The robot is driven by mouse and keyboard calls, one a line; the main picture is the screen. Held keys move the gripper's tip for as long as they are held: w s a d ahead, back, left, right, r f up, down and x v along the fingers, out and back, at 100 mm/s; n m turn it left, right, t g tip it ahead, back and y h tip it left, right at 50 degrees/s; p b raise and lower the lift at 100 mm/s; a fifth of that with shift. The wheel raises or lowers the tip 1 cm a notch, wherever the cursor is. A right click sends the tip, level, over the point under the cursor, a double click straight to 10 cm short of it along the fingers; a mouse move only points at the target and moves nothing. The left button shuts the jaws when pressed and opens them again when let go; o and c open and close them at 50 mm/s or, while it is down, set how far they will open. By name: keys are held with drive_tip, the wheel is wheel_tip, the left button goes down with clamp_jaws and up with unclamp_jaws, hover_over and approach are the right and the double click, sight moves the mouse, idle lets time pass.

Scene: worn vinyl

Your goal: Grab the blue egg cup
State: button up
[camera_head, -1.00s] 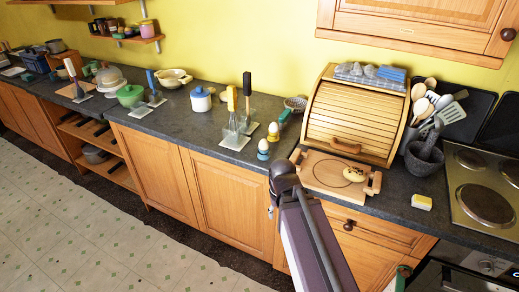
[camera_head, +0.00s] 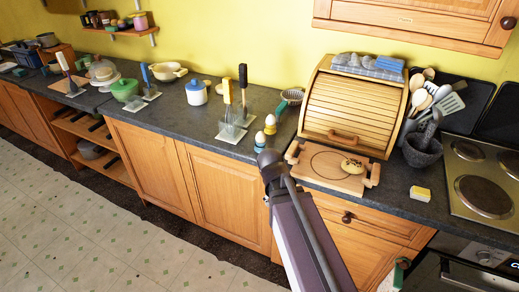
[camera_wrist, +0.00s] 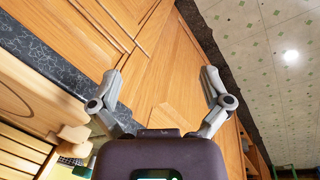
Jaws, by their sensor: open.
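The blue egg cup (camera_head: 260,147) stands upright on the dark worktop (camera_head: 205,135) in the head view, with a pale egg in it. A second egg cup (camera_head: 270,130), yellowish, also holds an egg and stands just behind it to the right. My arm's end is just below the blue egg cup in the head view, in front of the counter edge. In the wrist view my gripper (camera_wrist: 160,73) is open and empty, its fingers spread over the wooden cabinet fronts. The egg cup does not show in the wrist view.
A bread board (camera_head: 325,173) with a roll lies right of the egg cups, before the roll-top bread bin (camera_head: 345,110). A stand with upright utensils (camera_head: 230,132) is close on their left.

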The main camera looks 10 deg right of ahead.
drive_tip(key=w+n+t+h+b, duration=0.2)
drive_tip(key=w+n+h, duration=0.1)
drive_tip(key=w+n, duration=0.25)
drive_tip(key=n+t+h+b, duration=0.3)
drive_tip(key=n+t+h, duration=0.35)
drive_tip(key=n, duration=1.15)
approach(257, 145)
drive_tip(key=s+r, duration=0.1)
drive_tip(key=s, duration=0.1)
drive_tip(key=shift+w+a+m+t+y, duration=0.1)
drive_tip(key=shift+a+m+t+y, duration=0.15)
drive_tip(key=shift+a+t+y, duration=0.15)
drive_tip(key=shift+w+f, duration=0.1)
drive_tip(key=b+x, duration=0.2)
drive_tip(key=x, duration=0.5)
drive_tip(key=shift+w+d+f+b, duration=0.15)
drive_tip(key=shift+w+d+b, duration=0.05)
drive_tip(key=shift+d+b, duration=0.2)
drive_tip(key=shift+w+d, duration=0.15)
drive_tip(key=shift+d, duration=0.05)
